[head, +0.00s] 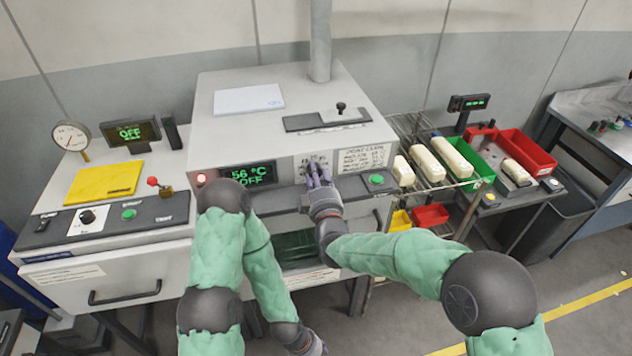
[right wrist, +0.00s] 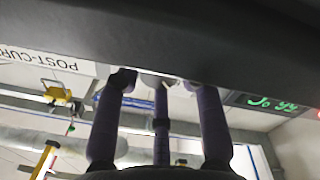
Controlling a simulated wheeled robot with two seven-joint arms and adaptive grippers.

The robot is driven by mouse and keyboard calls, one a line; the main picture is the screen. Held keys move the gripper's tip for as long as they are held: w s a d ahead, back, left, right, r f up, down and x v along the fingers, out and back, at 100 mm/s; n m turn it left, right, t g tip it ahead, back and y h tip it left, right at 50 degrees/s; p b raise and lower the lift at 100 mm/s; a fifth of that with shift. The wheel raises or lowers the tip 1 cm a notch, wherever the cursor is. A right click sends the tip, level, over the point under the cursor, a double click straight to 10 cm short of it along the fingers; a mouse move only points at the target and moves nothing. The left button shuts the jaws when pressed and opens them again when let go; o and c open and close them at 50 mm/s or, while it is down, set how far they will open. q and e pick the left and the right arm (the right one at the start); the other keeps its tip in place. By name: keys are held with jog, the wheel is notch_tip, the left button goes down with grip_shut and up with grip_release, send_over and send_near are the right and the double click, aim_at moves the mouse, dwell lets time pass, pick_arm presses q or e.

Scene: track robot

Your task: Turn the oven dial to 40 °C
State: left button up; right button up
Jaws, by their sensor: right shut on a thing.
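The oven (head: 235,140) is a pale grey box with a green display (head: 248,176) that reads 56 °C and OFF. The dial sits on its front, right of the display, and is mostly hidden behind my right gripper (head: 317,170). The purple fingers are shut on the dial. In the right wrist view the fingers (right wrist: 160,85) reach up around it under a dark edge. The display (right wrist: 268,105) also shows there, upside down. My left gripper (head: 311,346) hangs low at the bottom of the head view; its fingers are not clear.
A red lamp (head: 201,178) is lit left of the display and a green button (head: 377,180) sits right of the dial. A wire rack (head: 432,185) with pale loaves stands at right. A bench with a yellow folder (head: 104,182) stands at left.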

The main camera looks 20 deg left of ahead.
jog(key=n, duration=0.2)
jog(key=n+b, duration=0.1)
jog(key=shift+d+f+n, duration=0.1)
jog(key=shift+f+n, duration=0.3)
jog(key=n+b, duration=0.1)
jog(key=n, duration=0.2)
jog(key=shift+n+y+b, duration=0.3)
jog(key=shift+n, duration=0.1)
jog(key=n, duration=0.4)
jog(key=shift+r+n+b, duration=0.1)
jog(key=shift+n+b, duration=0.3)
jog(key=shift+w+d+r+n+g, duration=0.1)
jog(key=shift+n+g, duration=0.05)
jog(key=shift+n, duration=0.8)
jog(key=shift+r+n+g, duration=0.1)
jog(key=shift+n+g, duration=0.05)
jog(key=shift+n, duration=0.8)
jog(key=shift+y, duration=0.3)
jog(key=o, duration=1.1)
jog(key=shift+r, duration=0.1)
jog(key=shift+o, duration=0.2)
jog(key=v, duration=1.2)
